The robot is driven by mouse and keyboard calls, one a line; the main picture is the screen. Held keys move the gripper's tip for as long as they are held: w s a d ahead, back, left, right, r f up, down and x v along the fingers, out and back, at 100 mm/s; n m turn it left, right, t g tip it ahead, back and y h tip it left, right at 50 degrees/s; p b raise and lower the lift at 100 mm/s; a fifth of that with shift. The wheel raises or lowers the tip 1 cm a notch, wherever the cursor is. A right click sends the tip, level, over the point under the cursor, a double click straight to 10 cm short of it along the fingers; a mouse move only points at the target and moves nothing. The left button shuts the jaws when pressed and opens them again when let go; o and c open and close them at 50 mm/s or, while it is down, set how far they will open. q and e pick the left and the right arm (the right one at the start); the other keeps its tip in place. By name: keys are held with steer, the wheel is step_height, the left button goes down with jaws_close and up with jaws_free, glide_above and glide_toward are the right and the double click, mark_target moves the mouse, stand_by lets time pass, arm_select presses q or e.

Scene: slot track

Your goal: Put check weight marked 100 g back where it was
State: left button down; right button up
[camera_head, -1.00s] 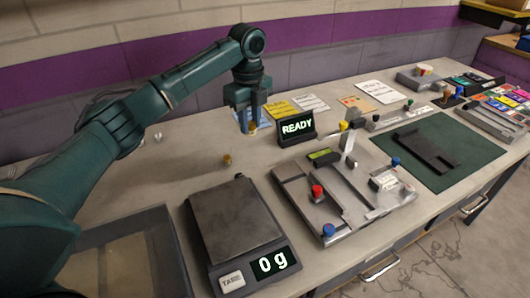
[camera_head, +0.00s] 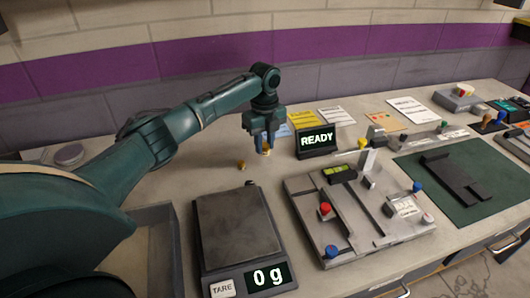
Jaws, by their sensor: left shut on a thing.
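My left gripper (camera_head: 265,146) points down at the back of the bench, left of the display reading READY. It is shut on a small brass check weight (camera_head: 265,152), of which only the lower part shows below the fingers. I cannot read its mark, and cannot tell whether it touches the bench. Another small brass weight (camera_head: 241,165) stands on the bench just left of and nearer than the gripper. My right gripper is not in view.
The scale (camera_head: 238,230) in front reads 0 g with an empty plate. The READY display (camera_head: 317,141) stands close right of the gripper. The slot track board (camera_head: 335,250) with colored knobs lies front right. A green mat (camera_head: 470,207) lies farther right. Paper notes lie behind.

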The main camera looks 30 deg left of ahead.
mark_target(265, 145)
arm_select(q)
steer(key=shift+f, duration=1.8)
steer(key=shift+f, duration=0.1)
steer(key=c, duration=1.2)
jaws_free()
steer(key=shift+o, duration=0.2)
step_height(265, 145, up, 12)
steer(key=shift+r, duration=0.1)
